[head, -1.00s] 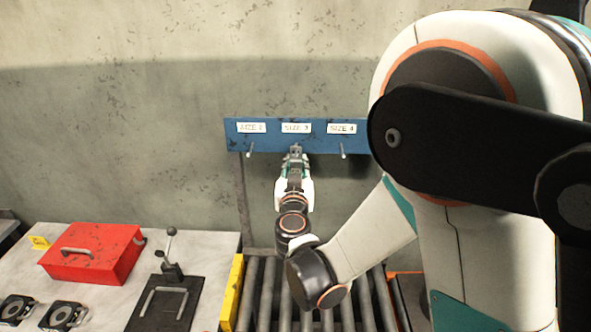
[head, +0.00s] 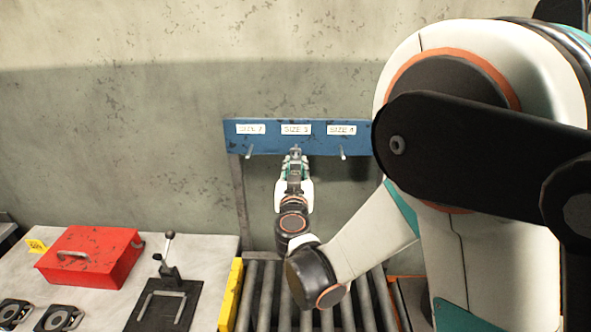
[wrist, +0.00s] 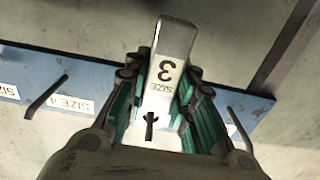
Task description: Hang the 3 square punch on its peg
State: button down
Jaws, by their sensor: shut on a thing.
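My gripper (head: 295,160) is raised in front of the blue peg board (head: 270,144), below its middle SIZE 3 label (head: 296,129). In the wrist view my gripper (wrist: 165,88) is shut on the square punch (wrist: 173,42), a pale metal bar marked "SIZE 3" that reads upside down.
A bare peg (head: 250,150) sticks out under the left label and another (head: 343,152) under the right one. My arm covers the board's right end. Below are a roller conveyor (head: 262,285) and a bench (head: 205,245) with a red box (head: 90,257) and a lever tool (head: 168,260).

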jog(key=c, duration=1.3)
grip_release()
